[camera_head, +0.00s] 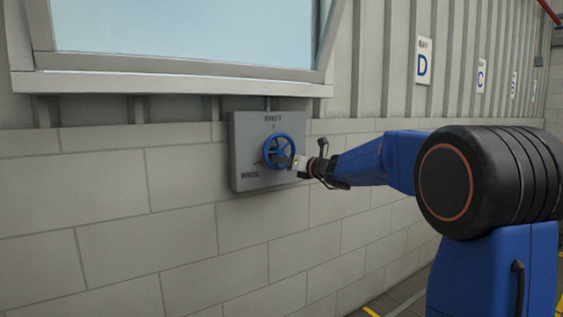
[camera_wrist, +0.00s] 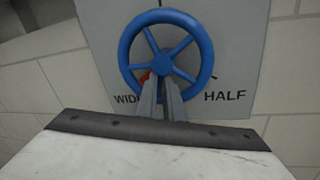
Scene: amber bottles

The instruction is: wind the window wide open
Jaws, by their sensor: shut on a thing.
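A blue handwheel (camera_head: 268,152) with spokes sits on a grey wall plate (camera_head: 240,140). The plate reads SHUT at the top and WIDE at the lower left. In the wrist view the wheel (camera_wrist: 207,50) is seen close, with WIDE and HALF lettered below it. A small red pointer (camera_wrist: 144,77) shows through the wheel's lower left, just above WIDE. My gripper (camera_wrist: 163,92) is shut on the wheel at its lower part; the fingers hide some of the rim and of the word WIDE. The window (camera_head: 190,28) is above the plate; how far it is open cannot be told.
The window's pale sill (camera_head: 170,85) juts out above the plate. A block wall (camera_head: 110,200) lies behind and below it. Signs, one with a D (camera_head: 423,68), hang on the ribbed wall to the right. The space in front of the wall at left is clear.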

